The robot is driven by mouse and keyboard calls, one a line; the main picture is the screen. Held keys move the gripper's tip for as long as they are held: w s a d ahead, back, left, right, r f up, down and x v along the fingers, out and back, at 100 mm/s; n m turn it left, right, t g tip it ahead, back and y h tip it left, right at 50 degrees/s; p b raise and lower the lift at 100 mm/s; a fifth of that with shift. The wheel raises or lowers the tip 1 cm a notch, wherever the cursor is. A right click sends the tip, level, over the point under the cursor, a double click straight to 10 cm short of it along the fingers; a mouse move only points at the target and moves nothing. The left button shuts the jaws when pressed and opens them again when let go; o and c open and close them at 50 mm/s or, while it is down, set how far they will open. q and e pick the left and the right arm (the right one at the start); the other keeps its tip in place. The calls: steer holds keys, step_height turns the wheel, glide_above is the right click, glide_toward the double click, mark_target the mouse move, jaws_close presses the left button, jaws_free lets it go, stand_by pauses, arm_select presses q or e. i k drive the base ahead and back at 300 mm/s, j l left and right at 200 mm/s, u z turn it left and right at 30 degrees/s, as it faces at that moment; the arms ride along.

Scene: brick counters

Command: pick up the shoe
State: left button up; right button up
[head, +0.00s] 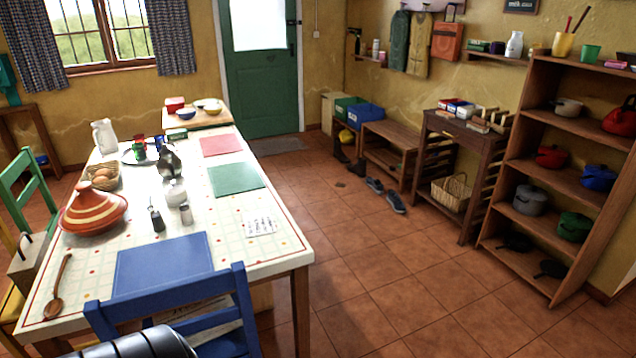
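A pair of dark blue-grey shoes lies on the tiled floor in front of the wooden bench. The nearer shoe (396,203) is closer to me, and the farther shoe (375,185) lies just behind it to the left. Dark boots (357,166) stand farther back beside the bench. A dark, ridged rounded part, which seems to be mine, shows at the bottom left edge. Neither of my grippers shows in the head view, so nothing can be seen in them.
The dining table (285,243) fills the left side, with a blue chair (175,320) at its near end. A wooden bench (395,135), a side table (468,130) and a pot shelf (528,262) line the right wall. The tiled floor between is open.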

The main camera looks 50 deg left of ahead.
mark_target(375, 182)
steer(key=u, duration=1.2)
